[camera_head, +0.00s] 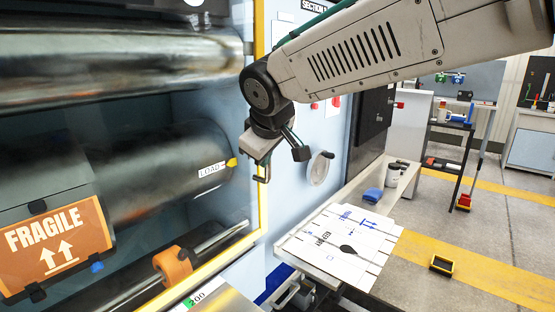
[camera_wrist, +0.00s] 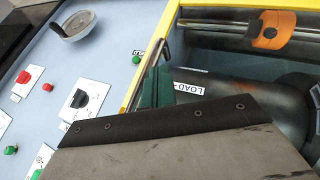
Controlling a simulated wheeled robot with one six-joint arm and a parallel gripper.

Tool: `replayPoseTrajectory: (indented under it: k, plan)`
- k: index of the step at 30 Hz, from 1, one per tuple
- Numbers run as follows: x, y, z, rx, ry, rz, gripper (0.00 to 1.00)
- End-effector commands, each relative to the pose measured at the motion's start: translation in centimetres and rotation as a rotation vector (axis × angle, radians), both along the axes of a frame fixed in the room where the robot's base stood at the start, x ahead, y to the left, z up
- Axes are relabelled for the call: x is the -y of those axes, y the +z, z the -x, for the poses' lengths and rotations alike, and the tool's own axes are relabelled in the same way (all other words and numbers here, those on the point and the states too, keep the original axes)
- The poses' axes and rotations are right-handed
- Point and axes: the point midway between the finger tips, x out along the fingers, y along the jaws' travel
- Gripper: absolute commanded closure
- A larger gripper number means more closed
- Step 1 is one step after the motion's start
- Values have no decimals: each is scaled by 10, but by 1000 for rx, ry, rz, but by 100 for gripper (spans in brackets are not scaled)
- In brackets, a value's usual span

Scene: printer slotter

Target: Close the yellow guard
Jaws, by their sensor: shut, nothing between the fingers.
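The yellow guard (camera_head: 262,205) is a clear panel with a yellow frame in front of the machine's rollers, at the left of the head view. Its frame also shows in the wrist view (camera_wrist: 165,38), running down and across the top right. My gripper (camera_head: 264,178) is shut and empty, close to the guard's right upright in the head view. I cannot tell whether it touches the frame. In the wrist view, my own grey wrist part fills the bottom and hides the lower part of the guard. How far the guard stands open is unclear.
A control panel with a red button (camera_wrist: 23,76), a black knob (camera_wrist: 80,98) and a round metal handle (camera_wrist: 73,25) stands beside the guard. A side table (camera_head: 290,247) with flat white cardboard (camera_head: 335,245) is at right. Behind the guard are rollers and an orange ring (camera_head: 173,266).

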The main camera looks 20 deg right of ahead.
Motion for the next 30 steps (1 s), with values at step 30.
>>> replayPoseTrajectory:
  k: [30]
  plan:
    - [-20, 65, 63, 2, -8, 1, 100]
